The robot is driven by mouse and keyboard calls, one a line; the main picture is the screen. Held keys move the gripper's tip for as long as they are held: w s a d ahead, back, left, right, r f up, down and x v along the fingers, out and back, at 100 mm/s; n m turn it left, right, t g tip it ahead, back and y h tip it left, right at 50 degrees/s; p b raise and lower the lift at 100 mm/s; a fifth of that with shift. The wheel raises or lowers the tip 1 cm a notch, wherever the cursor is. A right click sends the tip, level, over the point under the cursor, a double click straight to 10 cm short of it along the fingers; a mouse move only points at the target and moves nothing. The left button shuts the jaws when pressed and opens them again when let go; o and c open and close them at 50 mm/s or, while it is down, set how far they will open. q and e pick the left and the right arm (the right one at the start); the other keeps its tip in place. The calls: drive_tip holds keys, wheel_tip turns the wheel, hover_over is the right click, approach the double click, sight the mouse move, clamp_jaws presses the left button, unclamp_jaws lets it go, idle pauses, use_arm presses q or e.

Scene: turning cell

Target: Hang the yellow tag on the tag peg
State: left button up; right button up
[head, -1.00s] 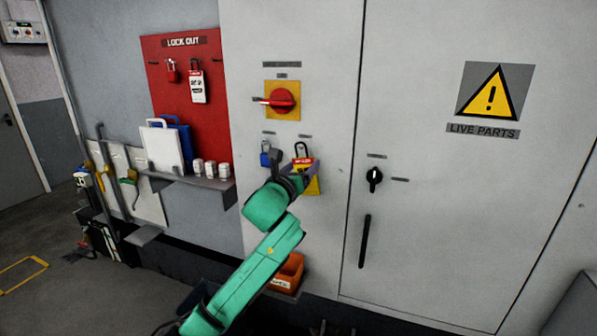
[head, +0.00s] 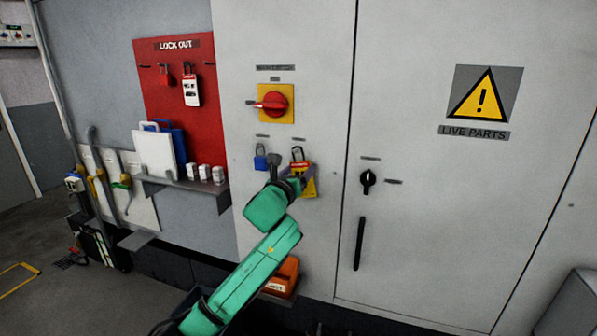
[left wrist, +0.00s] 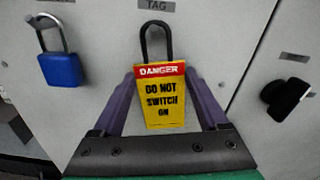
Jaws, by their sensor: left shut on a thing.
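The yellow tag (head: 309,186) has a red DANGER band and a black loop at its top. It is upright against or close before the grey cabinet front. In the left wrist view the tag (left wrist: 162,100) sits between the two purple fingers of my left gripper (left wrist: 162,88), which is shut on it. The gripper (head: 296,181) also shows in the head view, partly behind my wrist. The loop (left wrist: 156,40) stands just below the TAG label (left wrist: 157,5). I cannot make out the tag peg or whether the loop is around it. My right gripper is not in view.
A blue padlock (head: 260,162) hangs left of the tag. A red rotary switch (head: 272,102) is above, and a black knob (head: 368,181) and door handle (head: 359,243) are to the right. An orange bin (head: 284,276) is below. The red lockout board (head: 205,130) is left.

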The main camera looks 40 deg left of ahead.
use_arm(q)
drive_tip(key=o, duration=1.2)
drive_tip(key=shift+o, duration=0.2)
